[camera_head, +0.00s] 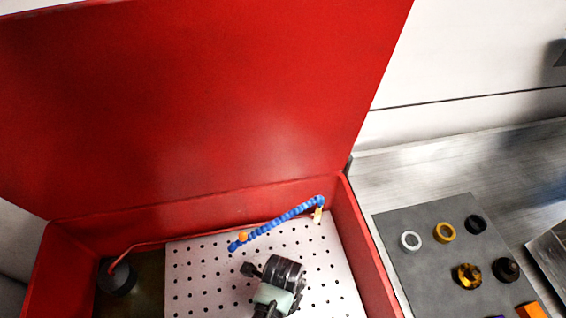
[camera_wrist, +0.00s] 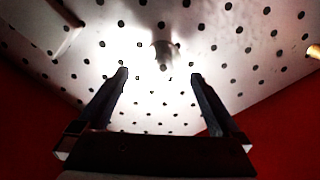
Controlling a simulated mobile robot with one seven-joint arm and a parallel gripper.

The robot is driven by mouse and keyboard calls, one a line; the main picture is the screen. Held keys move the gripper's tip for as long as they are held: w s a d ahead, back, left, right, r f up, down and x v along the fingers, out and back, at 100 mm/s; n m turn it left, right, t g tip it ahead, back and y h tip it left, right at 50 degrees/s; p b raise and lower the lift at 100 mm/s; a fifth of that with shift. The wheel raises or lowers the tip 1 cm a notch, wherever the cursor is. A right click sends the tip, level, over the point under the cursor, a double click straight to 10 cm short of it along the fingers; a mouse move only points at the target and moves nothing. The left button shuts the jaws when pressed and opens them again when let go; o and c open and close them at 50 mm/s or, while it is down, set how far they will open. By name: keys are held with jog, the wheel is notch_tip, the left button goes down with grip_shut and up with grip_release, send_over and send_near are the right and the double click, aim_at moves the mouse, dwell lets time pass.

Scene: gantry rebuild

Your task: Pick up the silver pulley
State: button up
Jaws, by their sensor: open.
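A small silvery, roundish piece (camera_wrist: 166,54), which looks like the silver pulley, sits on the perforated white plate (camera_wrist: 140,105) in the wrist view. Glare blurs its outline. My gripper (camera_wrist: 159,75) is open and empty above the plate. The piece shows beyond the fingertips, close to the midline between them, and no contact is visible. In the head view, the dark end of my arm is over the plate (camera_head: 200,270) inside the red box (camera_head: 365,245). My fingers and the silvery piece cannot be made out there.
The box's raised red lid (camera_head: 200,110) stands behind. A blue jointed hose (camera_head: 280,219) arches over the plate near the back wall. A dark round part (camera_head: 117,277) sits at the left. A grey mat (camera_head: 400,268) outside holds a pale ring (camera_head: 410,240) and several other parts.

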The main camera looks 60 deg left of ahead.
jog(key=shift+w+a+f, duration=0.1)
jog(key=shift+f, duration=1.1)
jog(key=shift+a+f, duration=0.1)
jog(key=shift+f, duration=1.1)
grip_shut()
